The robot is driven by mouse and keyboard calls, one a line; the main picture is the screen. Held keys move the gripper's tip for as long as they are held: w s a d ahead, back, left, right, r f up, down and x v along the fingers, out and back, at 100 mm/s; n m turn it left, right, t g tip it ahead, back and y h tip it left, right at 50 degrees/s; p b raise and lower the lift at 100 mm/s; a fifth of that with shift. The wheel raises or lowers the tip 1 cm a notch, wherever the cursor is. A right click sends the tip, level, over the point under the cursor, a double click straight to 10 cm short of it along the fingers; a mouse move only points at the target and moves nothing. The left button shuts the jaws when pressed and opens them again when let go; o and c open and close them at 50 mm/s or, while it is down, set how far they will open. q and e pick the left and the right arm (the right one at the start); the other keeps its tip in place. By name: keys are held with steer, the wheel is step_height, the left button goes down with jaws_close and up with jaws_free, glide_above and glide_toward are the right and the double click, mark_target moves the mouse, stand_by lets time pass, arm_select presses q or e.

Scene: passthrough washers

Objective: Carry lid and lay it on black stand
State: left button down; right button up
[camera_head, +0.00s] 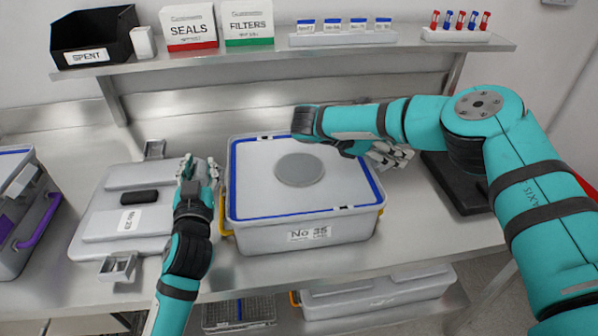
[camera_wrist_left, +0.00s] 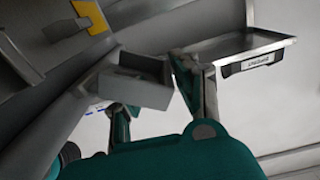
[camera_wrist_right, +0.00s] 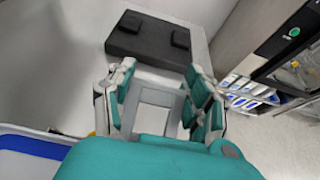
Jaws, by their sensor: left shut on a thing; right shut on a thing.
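A pale grey lid (camera_head: 262,170) with a round grey disc on top and a blue line round its border lies level over the box marked No 35 (camera_head: 270,237). I cannot tell whether it touches the box. My left gripper (camera_head: 198,172) is at its left side, shut on a grey bracket (camera_wrist_left: 135,85). My right gripper (camera_head: 388,154) is at its right side, shut on a square grey frame (camera_wrist_right: 163,108). The black stand (camera_head: 458,190) lies flat right of the box, partly behind my right arm. It shows ahead in the right wrist view (camera_wrist_right: 150,38).
A shelf (camera_head: 270,52) above carries a black SPENT bin (camera_head: 95,32), SEALS and FILTERS boxes and small racks. A purple-handled box (camera_head: 20,225) stands far left.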

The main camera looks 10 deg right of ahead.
jaws_close()
arm_select(q)
steer(key=shift+d+r, duration=0.1)
steer(key=shift+r, duration=0.1)
arm_select(e)
steer(key=shift+r, duration=0.15)
